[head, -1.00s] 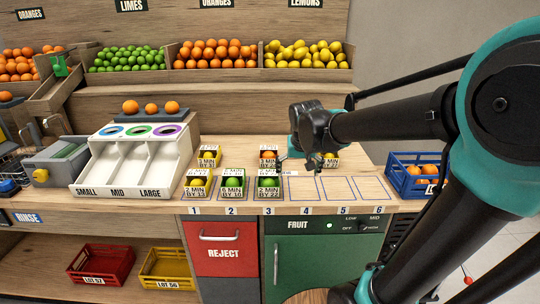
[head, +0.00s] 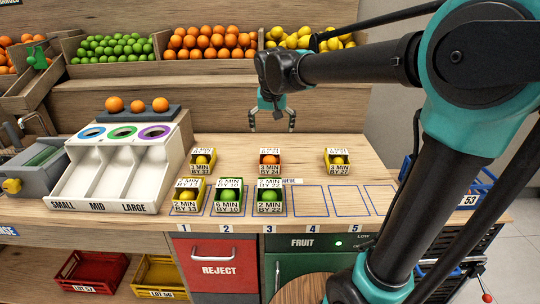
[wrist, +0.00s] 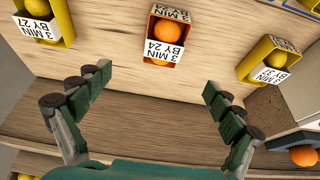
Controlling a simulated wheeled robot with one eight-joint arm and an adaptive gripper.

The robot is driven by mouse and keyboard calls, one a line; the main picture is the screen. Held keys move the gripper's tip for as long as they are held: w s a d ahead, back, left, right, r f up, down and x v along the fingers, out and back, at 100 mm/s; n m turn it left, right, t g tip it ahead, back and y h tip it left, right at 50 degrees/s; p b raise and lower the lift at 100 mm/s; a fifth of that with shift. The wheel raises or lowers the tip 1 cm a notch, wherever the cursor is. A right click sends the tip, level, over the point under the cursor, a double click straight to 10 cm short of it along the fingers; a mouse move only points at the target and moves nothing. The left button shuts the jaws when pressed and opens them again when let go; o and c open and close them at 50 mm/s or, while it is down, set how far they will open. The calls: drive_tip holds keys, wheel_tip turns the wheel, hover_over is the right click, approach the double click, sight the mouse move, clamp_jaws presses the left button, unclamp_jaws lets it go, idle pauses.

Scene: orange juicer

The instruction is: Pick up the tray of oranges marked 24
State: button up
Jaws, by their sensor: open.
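The tray of oranges marked 24 (head: 270,168) is a small orange-red tray whose label reads "3 MIN BY 24". It stands in the back row on the counter, with one orange (head: 270,159) visible in it. It also shows upside down at the top centre of the wrist view (wrist: 165,36). My gripper (head: 272,126) is open and empty, above and behind this tray in the head view. In the wrist view my gripper (wrist: 156,88) has its fingers spread wide, with the tray between and beyond their tips, not touching.
Yellow trays stand to the left (head: 202,164) and right (head: 337,164) in the back row. Two yellow and green trays (head: 187,200) (head: 229,200) and another green tray (head: 268,202) stand in front. Marked slots (head: 345,202) at front right are bare.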

sight(270, 152)
drive_tip(key=x, duration=1.6)
drive_tip(key=shift+a+f, duration=0.2)
drive_tip(key=shift+a, duration=0.15)
drive_tip(key=shift+w+f, duration=0.1)
drive_tip(key=shift+f, duration=0.35)
drive_tip(key=shift+f, duration=0.2)
drive_tip(key=c, duration=1.4)
